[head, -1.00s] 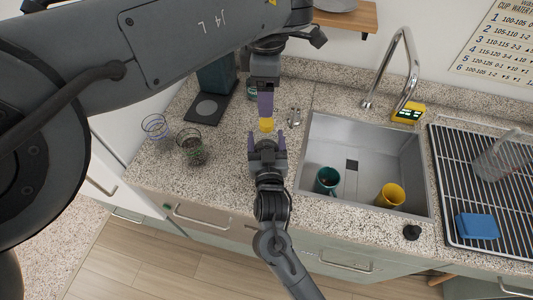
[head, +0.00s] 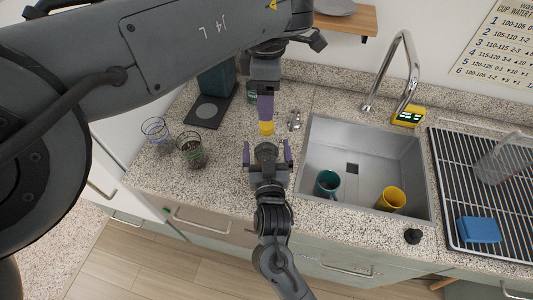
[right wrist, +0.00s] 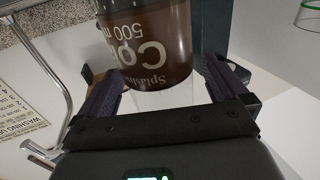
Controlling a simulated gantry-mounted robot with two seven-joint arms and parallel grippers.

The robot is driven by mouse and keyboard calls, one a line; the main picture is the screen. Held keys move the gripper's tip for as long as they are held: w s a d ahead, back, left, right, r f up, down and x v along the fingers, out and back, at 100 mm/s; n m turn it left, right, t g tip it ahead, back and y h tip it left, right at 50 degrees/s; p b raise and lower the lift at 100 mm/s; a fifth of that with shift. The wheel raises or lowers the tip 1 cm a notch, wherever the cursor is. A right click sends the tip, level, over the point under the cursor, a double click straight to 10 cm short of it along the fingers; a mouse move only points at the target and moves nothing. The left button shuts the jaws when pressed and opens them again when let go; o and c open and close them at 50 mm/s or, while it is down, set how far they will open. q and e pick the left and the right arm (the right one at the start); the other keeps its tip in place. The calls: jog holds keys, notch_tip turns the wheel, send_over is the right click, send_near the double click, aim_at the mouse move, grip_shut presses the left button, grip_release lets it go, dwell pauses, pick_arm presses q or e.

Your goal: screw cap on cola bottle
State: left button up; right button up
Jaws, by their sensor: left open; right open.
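The cola bottle (right wrist: 155,60) shows large in the right wrist view, with dark brown cola, white lettering and a clear upper part. That view is upside down, so the bottle stands upright. My right gripper (head: 267,150) is open, its purple fingers at either side of the bottle with gaps showing. In the head view I cannot clearly make out the bottle's body. The yellow cap (head: 266,128) is right below the fingertips of my left gripper (head: 265,108), which points down and is open. I cannot tell whether the cap touches the bottle's neck.
Two glasses (head: 191,150) (head: 155,130) stand at the left on the speckled counter. A sink (head: 355,160) with a teal mug (head: 327,184) and a yellow mug (head: 391,198) is at the right. A drying rack (head: 490,185) is beyond it. A small metal item (head: 295,120) lies near the sink.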

aim_at(267, 159)
pick_arm(q)
jog(key=shift+f+b, duration=0.55)
jog(key=shift+f, duration=0.1)
pick_arm(e)
jog(key=s, duration=0.8)
jog(key=shift+s+d, duration=0.2)
jog(key=shift+d, duration=0.1)
